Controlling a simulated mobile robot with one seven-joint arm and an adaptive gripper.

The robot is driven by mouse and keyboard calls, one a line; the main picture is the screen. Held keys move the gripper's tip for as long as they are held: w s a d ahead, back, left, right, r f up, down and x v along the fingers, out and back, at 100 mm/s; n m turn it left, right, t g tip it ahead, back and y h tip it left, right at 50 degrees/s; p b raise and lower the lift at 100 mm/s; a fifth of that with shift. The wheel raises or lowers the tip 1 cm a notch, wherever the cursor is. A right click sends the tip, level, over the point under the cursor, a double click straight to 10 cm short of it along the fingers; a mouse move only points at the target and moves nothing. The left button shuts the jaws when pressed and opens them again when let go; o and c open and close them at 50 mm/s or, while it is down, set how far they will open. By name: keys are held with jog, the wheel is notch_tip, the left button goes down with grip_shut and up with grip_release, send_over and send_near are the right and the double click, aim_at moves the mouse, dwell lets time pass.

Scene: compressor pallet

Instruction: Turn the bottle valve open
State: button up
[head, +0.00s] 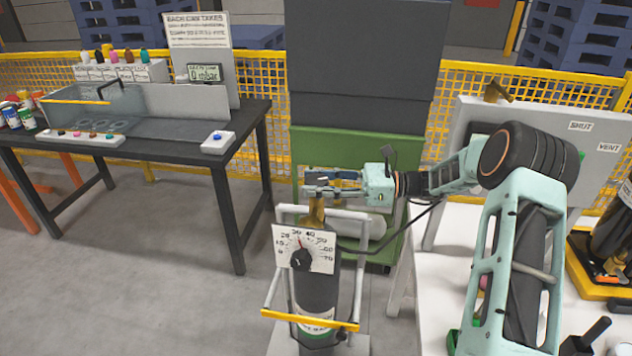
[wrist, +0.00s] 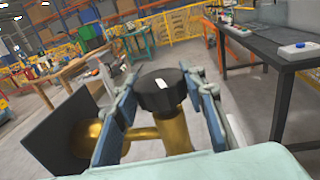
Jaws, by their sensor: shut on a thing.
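The dark gas bottle (head: 319,292) stands upright in a white trolley frame with a yellow bar, at the lower middle of the head view. Its brass valve body (head: 316,212) rises from the top and also shows in the wrist view (wrist: 175,132). A black valve knob (wrist: 160,93) with a white mark sits on the brass. My gripper (head: 320,182) reaches in from the right at the valve top. In the wrist view its blue fingers lie on both sides of the knob, shut on it. The head view mostly hides the knob.
A white gauge plate (head: 304,249) with a black dial centre faces the front of the bottle. A green cabinet (head: 375,160) stands close behind. A black table (head: 258,112) with a tank and a display stands left.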

aim_at(315, 179)
jog(key=shift+n+g, duration=0.7)
jog(key=shift+g, duration=0.6)
jog(key=o, duration=1.2)
jog(key=shift+r, duration=0.1)
notch_tip(315, 179, up, 10)
jog(key=shift+f, duration=0.1)
